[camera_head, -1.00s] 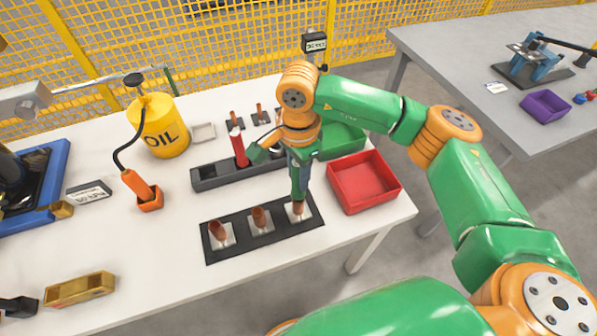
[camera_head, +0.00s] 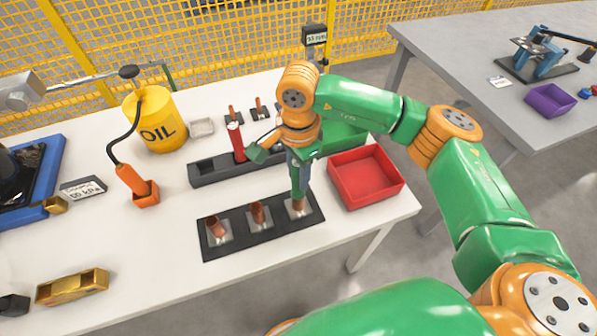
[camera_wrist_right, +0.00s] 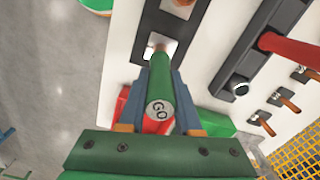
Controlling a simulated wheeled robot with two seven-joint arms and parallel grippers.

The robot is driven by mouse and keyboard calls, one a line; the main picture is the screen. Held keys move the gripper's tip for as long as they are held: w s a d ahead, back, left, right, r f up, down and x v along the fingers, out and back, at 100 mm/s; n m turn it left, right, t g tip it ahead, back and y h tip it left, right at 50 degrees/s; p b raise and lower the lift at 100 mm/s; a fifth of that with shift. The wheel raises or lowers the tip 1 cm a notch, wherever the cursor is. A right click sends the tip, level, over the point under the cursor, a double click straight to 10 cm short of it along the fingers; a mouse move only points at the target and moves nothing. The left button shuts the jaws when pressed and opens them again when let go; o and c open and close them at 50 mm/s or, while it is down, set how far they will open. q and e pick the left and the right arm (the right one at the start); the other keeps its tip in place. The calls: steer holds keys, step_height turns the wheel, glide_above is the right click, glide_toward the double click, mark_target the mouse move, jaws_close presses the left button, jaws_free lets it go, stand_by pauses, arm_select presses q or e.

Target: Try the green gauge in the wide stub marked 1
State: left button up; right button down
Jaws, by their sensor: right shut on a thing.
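My right gripper (camera_head: 299,178) is shut on the green gauge, a cylinder with "GO" on its end (camera_wrist_right: 158,100). The gauge points down at the right-hand copper stub (camera_head: 298,206) on the black plate (camera_head: 238,249). In the wrist view the gauge's far end meets or overlaps this stub (camera_wrist_right: 151,51); I cannot tell how far it is inside. Two more copper stubs, a middle one (camera_head: 258,214) and a left one (camera_head: 214,228), stand on the same plate. I cannot read the stub numbers. My left gripper does not show.
A dark rack (camera_head: 206,173) behind the plate holds a red gauge (camera_head: 237,143). A red bin (camera_head: 366,180) stands close right of the gripper, with a green bin (camera_head: 345,138) behind. A yellow oil can (camera_head: 158,127) is back left. The white table's front is mostly clear.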

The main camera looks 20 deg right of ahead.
steer(key=shift+f, duration=0.1)
stand_by(1.5)
steer(key=shift+r+p, duration=1.6)
steer(key=shift+r, duration=1.45)
step_height(320, 180, up, 4)
steer(key=p, duration=0.2)
steer(key=shift+r+p, duration=0.15)
steer(key=shift+p, duration=0.25)
